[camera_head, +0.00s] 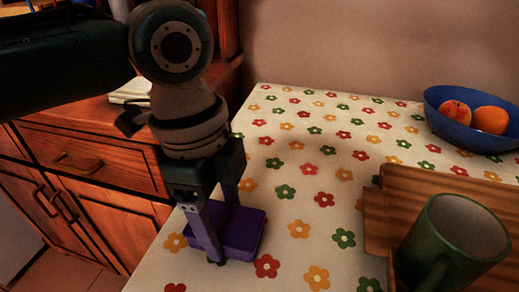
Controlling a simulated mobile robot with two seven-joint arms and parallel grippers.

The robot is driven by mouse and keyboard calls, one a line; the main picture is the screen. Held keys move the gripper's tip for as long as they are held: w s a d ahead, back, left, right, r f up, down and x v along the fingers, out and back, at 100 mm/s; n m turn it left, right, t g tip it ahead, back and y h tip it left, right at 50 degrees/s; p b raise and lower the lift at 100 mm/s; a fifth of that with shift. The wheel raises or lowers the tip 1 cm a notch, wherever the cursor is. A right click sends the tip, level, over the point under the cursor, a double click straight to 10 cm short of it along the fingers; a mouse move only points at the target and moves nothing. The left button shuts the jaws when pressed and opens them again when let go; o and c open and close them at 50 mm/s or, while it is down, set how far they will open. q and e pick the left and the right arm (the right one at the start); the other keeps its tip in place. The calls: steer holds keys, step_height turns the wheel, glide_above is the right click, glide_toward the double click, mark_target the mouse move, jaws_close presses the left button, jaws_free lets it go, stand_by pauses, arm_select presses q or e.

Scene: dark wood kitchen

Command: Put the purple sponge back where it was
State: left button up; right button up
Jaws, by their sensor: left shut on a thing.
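The purple sponge (244,232) is at the left edge of the table with the flowered cloth (318,172). My left gripper (222,228) comes down from above with its fingers on either side of the sponge, shut on it. The sponge looks to be on or just above the cloth; I cannot tell which. The near finger hides part of the sponge. My right gripper is not in view.
A wooden tray (400,185) with a green mug (450,245) stands at the right. A blue bowl (465,135) of fruit is at the back right. The middle of the cloth is clear. Wooden cabinets (85,165) stand left of the table.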

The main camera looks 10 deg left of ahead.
mark_target(231, 246)
arm_select(q)
steer(key=o, duration=1.2)
steer(key=shift+f, duration=0.1)
steer(key=shift+c, duration=0.2)
step_height(231, 246, up, 12)
steer(key=a+p, duration=0.1)
steer(key=p, duration=0.3)
steer(key=shift+n+h, duration=0.6)
steer(key=s+d+f, duration=0.2)
steer(key=s+d, duration=0.1)
steer(key=shift+f, duration=0.4)
steer(key=s+f+n+t, duration=0.1)
steer(key=s+n, duration=0.1)
steer(key=n, duration=0.1)
steer(key=s+f+n+t, duration=0.1)
steer(key=s+n, duration=0.2)
steer(key=s+f+n+t, duration=0.1)
steer(key=s+n, duration=0.1)
steer(key=n, duration=0.1)
steer(key=shift+s+a+f+h, duration=0.15)
steer(key=shift+a+f+h, duration=0.2)
steer(key=shift+h, duration=0.05)
steer(key=s+a+n+y, duration=0.3)
steer(key=s+a+n, duration=0.3)
steer(key=a, duration=0.3)
steer(key=shift+f+t, duration=0.3)
steer(key=shift+f, duration=0.1)
steer(key=shift+a, duration=0.1)
